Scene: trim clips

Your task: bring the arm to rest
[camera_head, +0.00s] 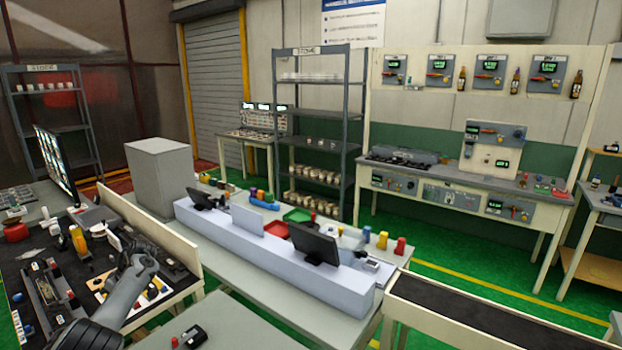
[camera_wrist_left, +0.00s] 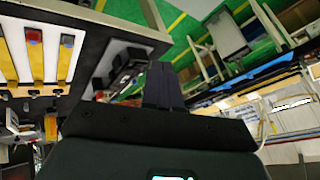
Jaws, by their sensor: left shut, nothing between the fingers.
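My left arm comes in from the lower left of the head view, and its gripper (camera_head: 124,264) is over the dark workbench (camera_head: 185,292) at the left. In the left wrist view the fingers of the left gripper (camera_wrist_left: 162,84) are together, with nothing between them. A white panel with yellow strips (camera_wrist_left: 34,52) shows at the upper left of the wrist view, apart from the fingers. My right gripper is in neither view. I cannot make out any trim clip for certain.
A dark fixture (camera_head: 48,292) and a yellow part (camera_head: 78,240) are on the workbench near my arm. A cream board (camera_head: 150,232) edges the bench. A white console (camera_head: 262,262) with dark screens stands to the right. A dark conveyor (camera_head: 480,310) is at the lower right.

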